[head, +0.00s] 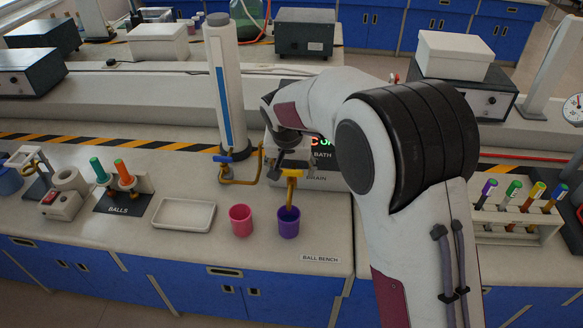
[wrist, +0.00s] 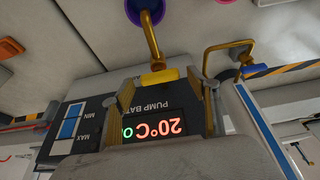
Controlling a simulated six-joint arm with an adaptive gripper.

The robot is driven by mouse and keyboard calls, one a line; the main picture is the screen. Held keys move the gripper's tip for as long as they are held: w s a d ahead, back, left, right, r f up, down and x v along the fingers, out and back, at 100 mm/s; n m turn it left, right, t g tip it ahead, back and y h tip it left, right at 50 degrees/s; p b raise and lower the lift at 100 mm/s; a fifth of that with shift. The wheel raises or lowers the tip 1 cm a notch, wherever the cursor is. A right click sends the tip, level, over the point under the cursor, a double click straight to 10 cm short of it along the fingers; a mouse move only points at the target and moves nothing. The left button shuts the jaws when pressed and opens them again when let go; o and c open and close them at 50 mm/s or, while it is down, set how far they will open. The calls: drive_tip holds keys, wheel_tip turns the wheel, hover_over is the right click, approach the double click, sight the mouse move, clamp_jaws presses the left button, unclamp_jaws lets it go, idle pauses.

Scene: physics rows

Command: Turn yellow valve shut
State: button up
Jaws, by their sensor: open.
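The yellow valve handle (head: 292,173) sits on the front of the pump bath, at the top of a brass spout that bends down toward the purple cup (head: 288,224). In the wrist view the yellow handle (wrist: 158,77) lies across the gap between my fingers, near their tips. My gripper (wrist: 160,88) is open, one finger on either side of it. I cannot tell whether either finger touches it. In the head view my gripper (head: 290,166) is just above the handle, partly hidden by my arm. The purple cup also shows in the wrist view (wrist: 146,10).
A blue valve (head: 222,158) with a brass pipe stands close on the left, under a tall white column (head: 222,80). A pink cup (head: 241,220) is beside the purple one. The pump bath display (wrist: 155,126) is lit. A white tray (head: 184,214) lies farther left.

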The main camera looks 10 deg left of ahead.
drive_tip(key=shift+r, duration=0.1)
drive_tip(key=v, duration=1.2)
idle(0.6)
drive_tip(key=s+d+r, duration=0.1)
drive_tip(key=s+d, duration=0.7)
drive_tip(key=s, duration=0.3)
drive_tip(key=s+d, duration=0.8)
drive_tip(key=s, duration=0.2)
drive_tip(key=s+d+r+t, duration=0.1)
drive_tip(key=s+d, duration=0.7)
drive_tip(key=s, duration=0.3)
drive_tip(key=shift+s+r, duration=0.3)
drive_tip(key=shift+r, duration=0.05)
